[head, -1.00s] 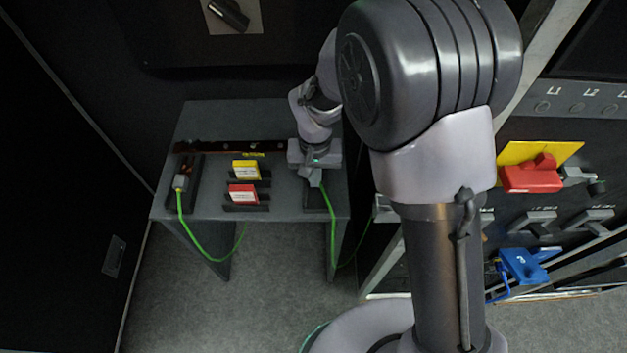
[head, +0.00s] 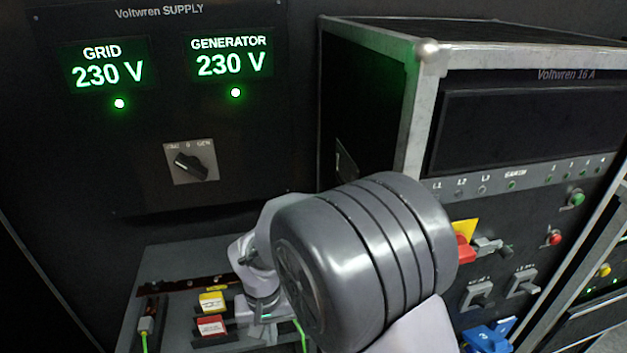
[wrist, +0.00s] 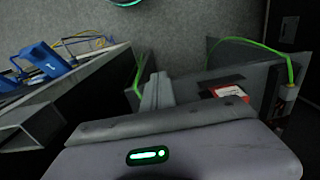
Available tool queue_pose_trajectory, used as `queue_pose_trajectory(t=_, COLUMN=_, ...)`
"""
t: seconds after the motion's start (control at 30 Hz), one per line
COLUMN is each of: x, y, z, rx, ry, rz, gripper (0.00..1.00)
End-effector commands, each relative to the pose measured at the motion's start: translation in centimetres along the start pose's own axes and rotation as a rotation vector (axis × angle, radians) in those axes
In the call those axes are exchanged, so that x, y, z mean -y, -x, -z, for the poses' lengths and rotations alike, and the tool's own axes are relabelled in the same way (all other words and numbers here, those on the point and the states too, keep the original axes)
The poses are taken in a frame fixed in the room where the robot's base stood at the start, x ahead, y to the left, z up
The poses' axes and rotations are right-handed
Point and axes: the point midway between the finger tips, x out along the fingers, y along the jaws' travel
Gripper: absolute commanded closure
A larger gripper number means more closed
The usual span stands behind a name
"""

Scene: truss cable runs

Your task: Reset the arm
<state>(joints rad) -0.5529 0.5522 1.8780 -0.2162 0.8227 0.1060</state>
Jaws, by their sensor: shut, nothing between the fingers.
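My gripper (head: 262,310) is over the right part of the small grey table, partly hidden behind my arm's large joint. In the wrist view its two fingers (wrist: 156,92) are together with nothing between them. A yellow block (head: 211,302) and a red block (head: 211,326) lie on the table left of the gripper. The red block also shows in the wrist view (wrist: 228,92), right of the fingers. A green cable (head: 302,335) passes close to the gripper. I cannot tell whether the gripper touches the table or the cable.
The supply panel (head: 100,150) stands behind the table, reading 230 V for grid and generator, with a rotary switch (head: 190,163). A grey connector (head: 146,324) sits at the table's left.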

Motion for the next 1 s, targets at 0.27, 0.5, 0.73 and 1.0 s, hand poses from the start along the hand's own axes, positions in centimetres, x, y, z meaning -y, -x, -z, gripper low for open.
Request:
queue_pose_trajectory(t=0.27, x=-5.5, y=8.5, z=-2.0, rx=-0.109, ry=-0.157, rz=0.066, gripper=1.00)
queue_pose_trajectory(t=0.5, x=-10.8, y=15.1, z=-7.1, rx=-0.236, ry=-0.320, rz=0.128, gripper=1.00)
queue_pose_trajectory(t=0.73, x=-14.9, y=19.0, z=-16.1, rx=-0.426, ry=-0.527, rz=0.192, gripper=1.00)
queue_pose_trajectory(t=1.0, x=-15.5, y=19.1, z=-19.5, rx=-0.506, ry=-0.601, rz=0.212, gripper=1.00)
